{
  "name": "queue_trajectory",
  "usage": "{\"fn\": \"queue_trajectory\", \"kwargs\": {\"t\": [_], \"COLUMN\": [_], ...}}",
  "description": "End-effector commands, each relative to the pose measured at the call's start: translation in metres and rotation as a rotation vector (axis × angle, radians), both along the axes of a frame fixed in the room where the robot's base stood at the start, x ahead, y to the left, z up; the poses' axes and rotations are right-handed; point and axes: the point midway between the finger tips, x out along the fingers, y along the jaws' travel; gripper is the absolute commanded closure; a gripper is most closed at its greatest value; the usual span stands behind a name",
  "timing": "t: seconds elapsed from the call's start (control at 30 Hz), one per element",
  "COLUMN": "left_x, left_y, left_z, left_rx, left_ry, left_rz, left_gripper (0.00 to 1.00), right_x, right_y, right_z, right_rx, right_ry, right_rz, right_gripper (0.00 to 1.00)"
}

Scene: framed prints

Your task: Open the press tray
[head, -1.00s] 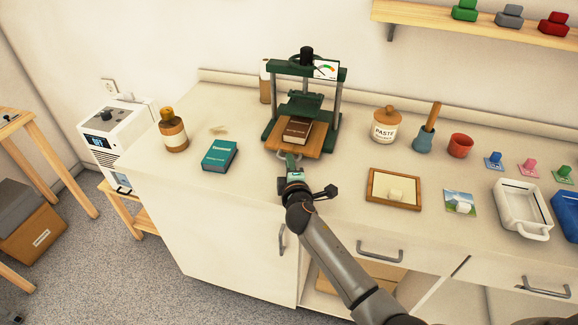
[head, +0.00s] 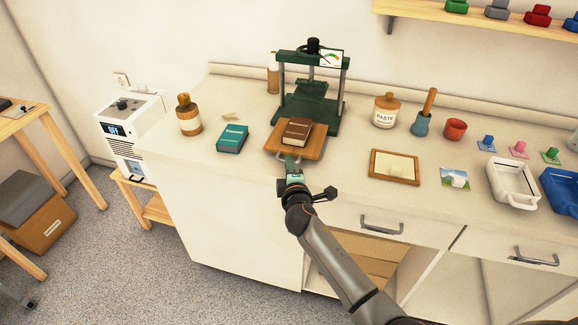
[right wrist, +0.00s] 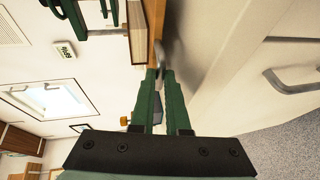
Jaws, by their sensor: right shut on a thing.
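The green press (head: 308,105) stands on the counter. Its wooden tray (head: 316,148) sticks out from the press's front, with a brown book (head: 297,131) lying on it. My right gripper (head: 291,163) is at the tray's front edge, shut on the tray handle. In the right wrist view the green fingers (right wrist: 160,76) close around the pale metal handle (right wrist: 159,56), beside the tray's edge and the book (right wrist: 138,30). My left gripper is not in view.
A teal book (head: 232,138) and brown bottle (head: 189,115) stand left of the press. A paste jar (head: 385,112), a framed board (head: 394,167) and a white tray (head: 513,185) lie to the right. Drawer handles (head: 381,225) stick out from the counter's front.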

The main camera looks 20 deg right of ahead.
Motion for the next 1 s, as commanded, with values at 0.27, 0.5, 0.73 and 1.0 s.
{"fn": "queue_trajectory", "kwargs": {"t": [0.27, 0.5, 0.73, 1.0], "left_x": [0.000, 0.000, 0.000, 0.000], "left_y": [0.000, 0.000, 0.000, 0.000], "left_z": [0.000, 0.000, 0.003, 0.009], "left_rx": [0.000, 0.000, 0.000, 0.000], "left_ry": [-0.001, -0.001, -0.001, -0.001], "left_rz": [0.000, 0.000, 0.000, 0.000], "left_gripper": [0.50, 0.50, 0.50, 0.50], "right_x": [0.000, 0.000, -0.008, -0.051], "right_y": [0.000, 0.000, 0.002, 0.010], "right_z": [0.000, 0.000, 0.002, 0.011], "right_rx": [0.001, 0.001, 0.000, 0.003], "right_ry": [0.000, 0.000, 0.000, 0.000], "right_rz": [-0.001, -0.001, 0.000, 0.000], "right_gripper": [0.81, 0.74, 0.74, 0.74]}}
